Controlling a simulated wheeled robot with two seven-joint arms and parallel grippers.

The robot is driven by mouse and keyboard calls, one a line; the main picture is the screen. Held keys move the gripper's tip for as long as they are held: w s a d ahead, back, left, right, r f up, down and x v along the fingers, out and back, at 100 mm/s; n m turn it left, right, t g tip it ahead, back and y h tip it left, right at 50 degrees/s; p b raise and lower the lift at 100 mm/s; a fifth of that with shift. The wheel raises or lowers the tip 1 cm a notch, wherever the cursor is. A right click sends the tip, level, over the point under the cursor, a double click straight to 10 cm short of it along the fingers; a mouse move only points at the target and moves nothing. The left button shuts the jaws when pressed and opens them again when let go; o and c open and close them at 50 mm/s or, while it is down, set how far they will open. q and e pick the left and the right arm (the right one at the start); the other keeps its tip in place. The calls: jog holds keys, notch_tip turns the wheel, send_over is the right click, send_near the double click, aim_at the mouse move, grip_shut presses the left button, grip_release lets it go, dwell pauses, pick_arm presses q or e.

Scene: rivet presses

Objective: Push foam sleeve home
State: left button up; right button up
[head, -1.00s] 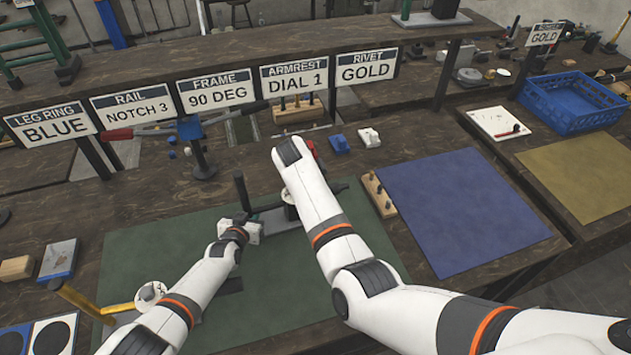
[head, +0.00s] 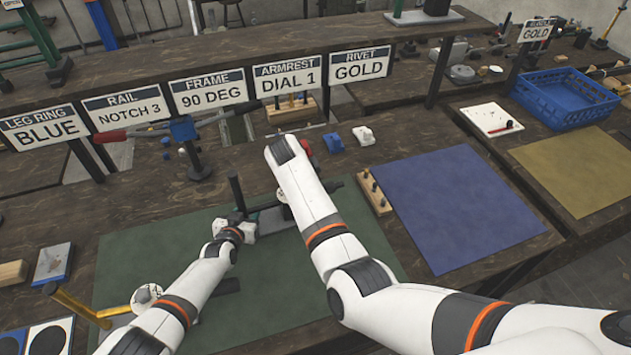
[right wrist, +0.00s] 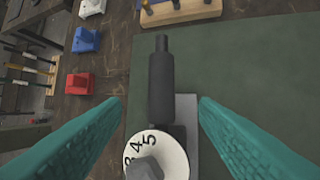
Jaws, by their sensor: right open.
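In the right wrist view the dark foam sleeve (right wrist: 161,88) sits around a thinner dark rod (right wrist: 162,43), whose tip sticks out beyond it. A white numbered dial (right wrist: 157,155) with a grey knob lies at the sleeve's near end. My right gripper (right wrist: 160,110) is open, one teal finger on each side of the sleeve with gaps between. In the head view my right forearm hides that gripper and most of the sleeve. My left gripper (head: 245,228) is at a small pale part beside a dark upright post (head: 237,192); its jaws are too small to read.
A green mat (head: 250,305) lies under the work, with a blue mat (head: 460,205) to the right. A wooden peg block (head: 374,192), blue block (head: 333,142) and white block (head: 363,135) stand near my right arm. Sign cards (head: 285,77) line the back.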

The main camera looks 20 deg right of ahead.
pick_arm(q)
jog(key=shift+s+f, duration=0.1)
jog(key=shift+s+d, duration=0.15)
jog(key=shift+s, duration=0.35)
jog(key=shift+s+r, duration=0.2)
jog(key=shift+s, duration=0.15)
jog(key=v, duration=0.7)
jog(key=a+v, duration=0.1)
jog(key=v, duration=0.2)
jog(key=shift+w+r, duration=0.2)
jog(key=shift+r, duration=0.1)
jog(key=shift+a, duration=0.1)
